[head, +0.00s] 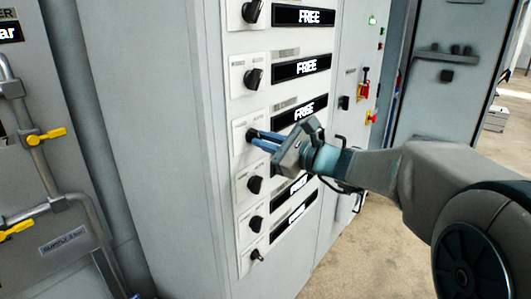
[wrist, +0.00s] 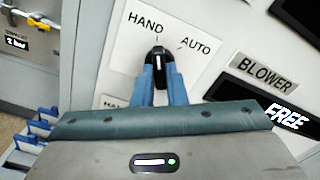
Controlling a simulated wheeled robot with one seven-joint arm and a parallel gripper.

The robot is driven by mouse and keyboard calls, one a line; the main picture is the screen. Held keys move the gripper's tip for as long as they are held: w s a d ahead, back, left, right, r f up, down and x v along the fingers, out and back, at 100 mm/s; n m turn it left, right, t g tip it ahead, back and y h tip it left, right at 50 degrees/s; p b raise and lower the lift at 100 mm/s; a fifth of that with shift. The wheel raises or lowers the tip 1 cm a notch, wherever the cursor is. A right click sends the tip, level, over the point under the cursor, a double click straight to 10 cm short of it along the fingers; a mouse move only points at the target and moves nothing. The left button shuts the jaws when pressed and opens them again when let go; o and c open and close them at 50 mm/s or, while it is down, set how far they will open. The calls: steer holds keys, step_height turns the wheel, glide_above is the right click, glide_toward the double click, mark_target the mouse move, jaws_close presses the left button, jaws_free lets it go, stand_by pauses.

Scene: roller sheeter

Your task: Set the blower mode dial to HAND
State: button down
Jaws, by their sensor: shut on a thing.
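The blower mode dial (wrist: 158,58) is a black knob on a white plate with HAND at upper left and AUTO at upper right. Its white mark points up, close to the tick beneath HAND. In the head view the dial (head: 252,134) is partly hidden by my fingers. My gripper (wrist: 160,86) is shut on the dial, with one blue finger on each side. It also shows in the head view (head: 259,139), reaching in from the right. A BLOWER label (wrist: 264,72) and a FREE display (wrist: 284,117) sit right of the dial.
More black dials, including one above (head: 254,79) and one below (head: 255,184), line the grey cabinet close to my gripper. Yellow-handled valves and pipes (head: 46,136) stand at left. Open floor (head: 355,250) shows at lower right.

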stand_by(0.4)
steer(key=c, duration=1.5)
jaws_free()
steer(key=shift+o, duration=0.2)
steer(key=shift+d, duration=0.1)
steer(key=v, duration=1.3)
steer(key=shift+s+d+b, duration=0.2)
steer(key=shift+s+b, duration=0.05)
steer(key=shift+b, duration=0.2)
